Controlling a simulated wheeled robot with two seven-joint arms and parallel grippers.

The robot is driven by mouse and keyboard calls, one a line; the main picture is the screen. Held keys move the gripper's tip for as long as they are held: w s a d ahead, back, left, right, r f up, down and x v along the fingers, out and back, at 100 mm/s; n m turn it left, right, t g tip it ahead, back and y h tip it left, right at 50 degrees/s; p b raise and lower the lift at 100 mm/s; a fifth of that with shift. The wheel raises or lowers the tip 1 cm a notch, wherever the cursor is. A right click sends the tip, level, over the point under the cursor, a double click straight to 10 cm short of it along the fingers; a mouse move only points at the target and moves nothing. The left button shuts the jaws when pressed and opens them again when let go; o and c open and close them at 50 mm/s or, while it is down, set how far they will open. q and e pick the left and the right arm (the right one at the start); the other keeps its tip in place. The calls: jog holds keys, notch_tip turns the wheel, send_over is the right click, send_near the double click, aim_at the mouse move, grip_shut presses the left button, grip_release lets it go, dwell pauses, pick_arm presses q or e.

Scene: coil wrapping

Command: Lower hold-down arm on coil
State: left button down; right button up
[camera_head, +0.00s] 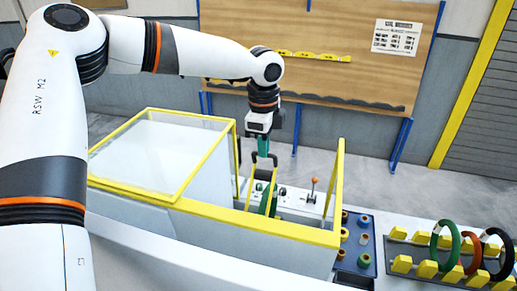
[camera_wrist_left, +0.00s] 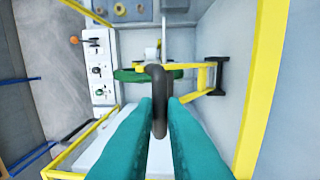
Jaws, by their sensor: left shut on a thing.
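My left gripper (camera_head: 263,150) is inside the yellow-framed machine enclosure. In the left wrist view its teal fingers (camera_wrist_left: 160,125) are shut on a dark, curved handle (camera_wrist_left: 157,78), which appears to belong to the yellow hold-down arm (camera_wrist_left: 204,78). A green coil (camera_wrist_left: 128,76) lies behind the handle, partly hidden by it. In the head view the hold-down arm (camera_head: 250,182) stands steeply, and the green coil (camera_head: 268,200) is below the gripper. I cannot tell whether the arm touches the coil. My right gripper is not in view.
A white control panel (camera_wrist_left: 98,70) with knobs and an orange-topped lever (camera_head: 314,187) is beside the coil. The enclosure's yellow frame (camera_head: 341,190) and clear cover (camera_head: 150,150) stand close around my gripper. A rack at right holds several rings, including a green one (camera_head: 433,240).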

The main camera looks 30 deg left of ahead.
pick_arm(q)
jog(key=shift+w+a+f, duration=0.15)
jog(key=shift+w, duration=0.45)
jog(key=shift+w+a+f, duration=0.1)
jog(key=shift+w+f, duration=0.05)
jog(key=shift+w, duration=0.45)
jog(key=c, duration=1.6)
grip_release()
jog(key=shift+c, duration=0.2)
jog(key=shift+o, duration=0.7)
jog(key=shift+f, duration=0.15)
notch_tip(320, 180, up, 12)
jog(key=b, duration=0.4)
jog(key=shift+s, duration=0.4)
